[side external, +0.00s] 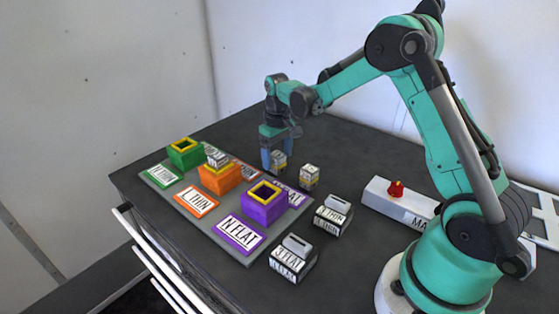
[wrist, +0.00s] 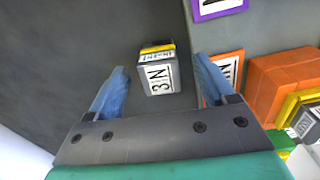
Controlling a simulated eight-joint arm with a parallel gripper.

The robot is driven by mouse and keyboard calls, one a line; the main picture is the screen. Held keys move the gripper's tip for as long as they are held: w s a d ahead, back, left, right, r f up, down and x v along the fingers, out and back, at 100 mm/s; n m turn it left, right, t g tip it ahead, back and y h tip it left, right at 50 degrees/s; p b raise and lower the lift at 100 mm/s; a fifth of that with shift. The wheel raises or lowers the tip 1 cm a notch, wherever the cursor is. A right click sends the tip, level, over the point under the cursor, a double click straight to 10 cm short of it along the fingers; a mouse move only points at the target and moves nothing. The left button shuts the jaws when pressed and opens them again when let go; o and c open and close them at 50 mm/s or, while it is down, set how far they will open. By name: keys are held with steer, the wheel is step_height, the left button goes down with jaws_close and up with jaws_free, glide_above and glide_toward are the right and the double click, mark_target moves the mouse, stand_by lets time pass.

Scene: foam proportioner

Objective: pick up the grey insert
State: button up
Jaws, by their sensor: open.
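A small grey insert (side external: 278,163) with a yellow band and a white label stands on the dark table just behind the grey board. In the wrist view the grey insert (wrist: 157,72) appears between the two blue fingers, with its label reading "3 N" sideways. My gripper (side external: 276,154) is open and points down at this insert, and its fingers partly hide it in the side view. In the wrist view my gripper (wrist: 162,80) has clear gaps on both sides of the insert. I cannot tell whether the fingertips are down to its height.
Another banded insert (side external: 309,177) stands close to the right. Two labelled blocks (side external: 333,217) (side external: 293,261) and a red-button box (side external: 396,200) are nearer.

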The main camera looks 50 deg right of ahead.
steer(key=shift+f, duration=0.4)
jaws_close()
